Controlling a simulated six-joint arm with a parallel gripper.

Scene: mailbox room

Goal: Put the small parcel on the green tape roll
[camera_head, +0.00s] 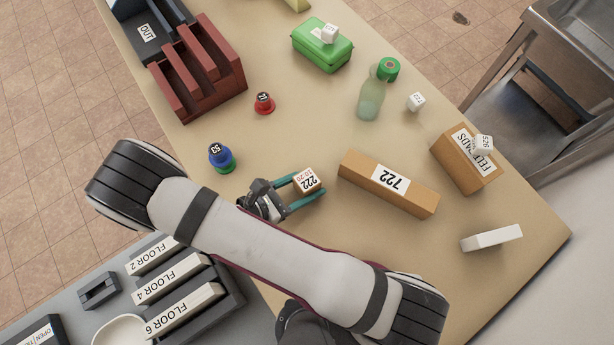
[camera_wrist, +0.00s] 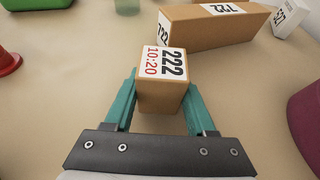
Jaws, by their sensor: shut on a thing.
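The small parcel (camera_head: 309,181) is a brown box with a white label reading 222 and 10:20. It also shows in the wrist view (camera_wrist: 162,78). My gripper (camera_head: 305,184) is shut on it, with one teal finger on each side. I cannot tell whether the parcel touches the table.
A long box labelled 722 (camera_head: 388,183) lies close right of the parcel. A red stamp-like piece (camera_head: 264,103) stands beyond the rolls, near a red rack (camera_head: 200,68). A green case (camera_head: 322,46) and a bottle (camera_head: 371,95) stand farther back. Bare table lies between parcel and rolls.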

